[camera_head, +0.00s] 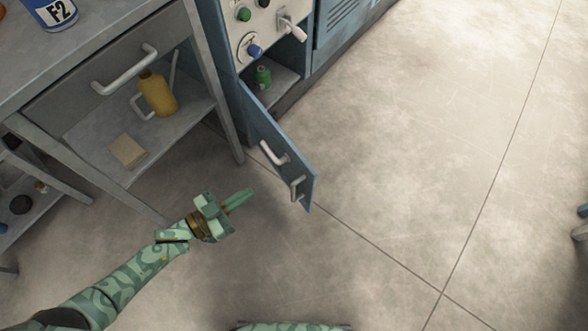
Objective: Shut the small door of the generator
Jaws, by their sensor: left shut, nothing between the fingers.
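The generator (234,73) is a blue cabinet at the top middle, with a pale control panel of knobs and a lever. Its small blue door (283,158) stands wide open, swung out toward me, with two pale handles on the face turned to the left. The open compartment behind it holds a small green bottle (263,77). My left gripper (246,196) is shut and empty, left of the door's free end and apart from it, with its fingers pointing right. My right gripper is not in view.
A grey metal workbench (33,97) with a drawer stands at the left, close to the generator. Its lower shelf holds a yellow bottle (157,93) and a tan block (127,151). A labelled container (52,13) stands on top.

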